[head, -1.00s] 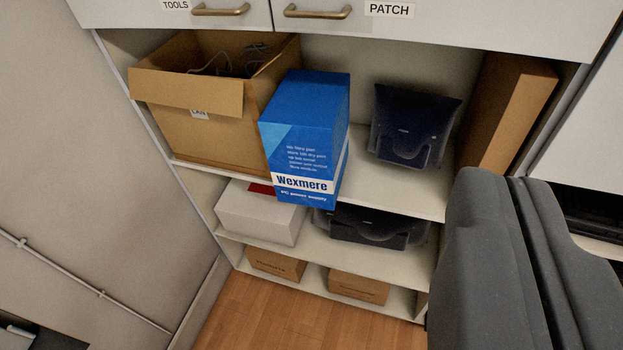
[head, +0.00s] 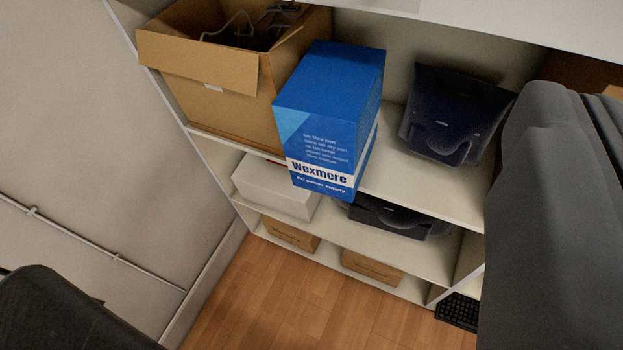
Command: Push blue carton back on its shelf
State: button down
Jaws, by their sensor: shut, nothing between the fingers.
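The blue carton (head: 325,118), marked Wexmere, stands upright on the upper open shelf (head: 415,190). Its front part juts out past the shelf's front edge, over the lower shelf. Its back end is hard to see. My gripper (head: 565,115) appears as dark grey, blunt fingers close to the camera at the right, seemingly shut and empty. It is clear of the carton, to its right in the picture. The gripper's right side is cut off by the frame.
An open cardboard box (head: 205,95) with cables stands close on the carton's left. A dark device (head: 452,115) sits on its right. Below are a white box (head: 275,190), another dark device (head: 395,217) and small brown boxes (head: 370,267). The wooden floor (head: 290,315) in front shows no objects.

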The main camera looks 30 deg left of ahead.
jog(key=w+a+f+n+g+p, duration=0.2)
jog(key=w+a+f+n+p, duration=0.15)
jog(key=w+f+n, duration=0.3)
jog(key=n+g+p, duration=0.4)
jog(key=n+p, duration=0.1)
jog(key=n, duration=2.4)
send_near(316, 180)
notch_tip(316, 180, down, 4)
jog(key=w, duration=0.3)
jog(key=shift+w+a+f+h, duration=0.15)
jog(key=shift+a+f+h, duration=0.05)
jog(key=shift+f+h, duration=0.1)
jog(key=shift+w+r, duration=0.15)
jog(key=shift+w, duration=0.4)
jog(key=shift+w+p, duration=0.1)
jog(key=shift+p, duration=0.3)
